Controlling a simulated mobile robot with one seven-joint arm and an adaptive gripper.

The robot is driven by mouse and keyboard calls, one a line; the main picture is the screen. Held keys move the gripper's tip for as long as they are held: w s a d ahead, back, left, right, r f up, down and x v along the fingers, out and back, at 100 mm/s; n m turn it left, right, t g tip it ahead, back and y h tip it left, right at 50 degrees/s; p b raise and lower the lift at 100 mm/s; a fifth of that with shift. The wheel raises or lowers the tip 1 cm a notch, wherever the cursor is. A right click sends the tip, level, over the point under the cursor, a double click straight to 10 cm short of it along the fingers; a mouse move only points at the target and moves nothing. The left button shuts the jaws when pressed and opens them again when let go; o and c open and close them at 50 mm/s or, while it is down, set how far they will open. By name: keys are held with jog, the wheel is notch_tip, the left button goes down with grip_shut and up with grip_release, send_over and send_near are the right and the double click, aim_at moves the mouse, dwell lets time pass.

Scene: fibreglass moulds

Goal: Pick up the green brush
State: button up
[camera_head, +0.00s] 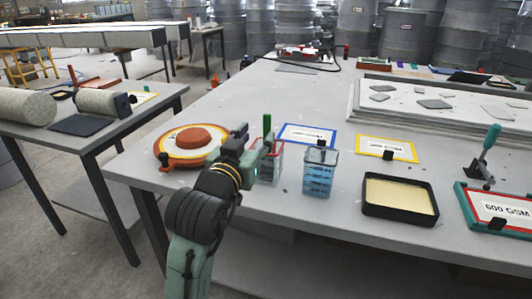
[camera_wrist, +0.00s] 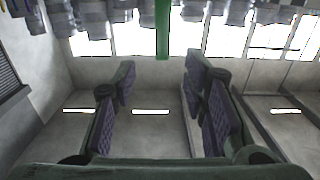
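The green brush (camera_head: 267,126) shows as an upright green handle, standing at a clear red-edged container (camera_head: 274,171) on the table. Its lower part is hidden by my gripper and the container. My gripper (camera_head: 266,148) is right beside the brush at the container's rim. In the wrist view the two fingers of my gripper (camera_wrist: 160,80) are spread apart with nothing held between them. The green handle (camera_wrist: 162,30) appears at the top middle, lined up between the fingers; I cannot tell its exact distance from the fingertips.
A clear container with blue contents (camera_head: 319,172) stands just right. A round orange and yellow piece (camera_head: 175,154) lies left. A black tray (camera_head: 428,211), framed labels (camera_head: 387,148) and a green-handled tool (camera_head: 487,150) are further right. A side table (camera_head: 142,108) stands left across a gap.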

aim_at(266, 124)
jog(key=x, duration=0.3)
jog(key=shift+w+d+p, duration=0.15)
jog(key=shift+w+p, duration=0.2)
jog(key=shift+f+p+x, duration=0.2)
jog(key=shift+p+x, duration=0.35)
jog(key=shift+x, duration=0.85)
jog(key=shift+f+p+x, duration=0.2)
jog(key=shift+p+x, duration=0.3)
jog(key=shift+x, duration=0.85)
grip_shut()
